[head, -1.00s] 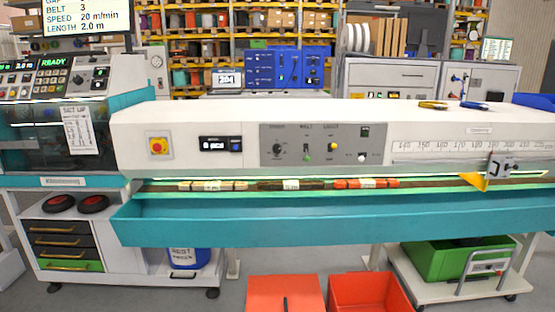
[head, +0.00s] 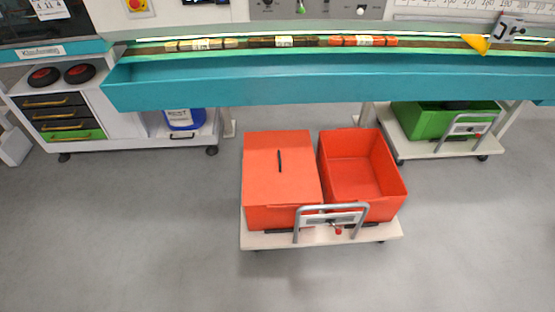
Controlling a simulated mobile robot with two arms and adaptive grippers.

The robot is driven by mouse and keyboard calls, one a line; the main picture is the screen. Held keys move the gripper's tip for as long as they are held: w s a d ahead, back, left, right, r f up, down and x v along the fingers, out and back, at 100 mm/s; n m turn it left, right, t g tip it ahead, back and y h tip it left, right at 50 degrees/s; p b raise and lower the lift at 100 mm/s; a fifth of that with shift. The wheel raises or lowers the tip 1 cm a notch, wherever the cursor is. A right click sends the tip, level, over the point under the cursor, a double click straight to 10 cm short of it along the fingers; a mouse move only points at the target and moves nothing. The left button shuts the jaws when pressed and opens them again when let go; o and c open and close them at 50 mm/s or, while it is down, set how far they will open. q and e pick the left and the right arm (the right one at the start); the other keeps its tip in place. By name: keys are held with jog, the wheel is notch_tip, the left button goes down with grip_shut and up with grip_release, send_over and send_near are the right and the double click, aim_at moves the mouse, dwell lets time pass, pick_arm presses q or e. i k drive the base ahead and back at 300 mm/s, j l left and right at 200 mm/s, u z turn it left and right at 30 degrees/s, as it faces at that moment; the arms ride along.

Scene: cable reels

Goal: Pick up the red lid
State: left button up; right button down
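The red lid (head: 275,165) lies flat on the left one of two red crates in the head view. Neither of my grippers is in view.
The right red crate (head: 398,196) is open and looks empty. Both crates stand on a low white trolley (head: 262,241) with a grey push bar (head: 331,207) at the front. A teal machine trough (head: 330,80) runs behind. A green crate (head: 420,121) is at right. Floor in front is clear.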

aim_at(280, 161)
jog(key=i+j, duration=0.45)
jog(key=i+j+z, duration=0.15)
jog(key=i+j, duration=0.3)
jog(key=j, duration=0.15)
jog(key=i+j, duration=0.4)
jog(key=j, duration=0.15)
jog(key=i+z, duration=0.05)
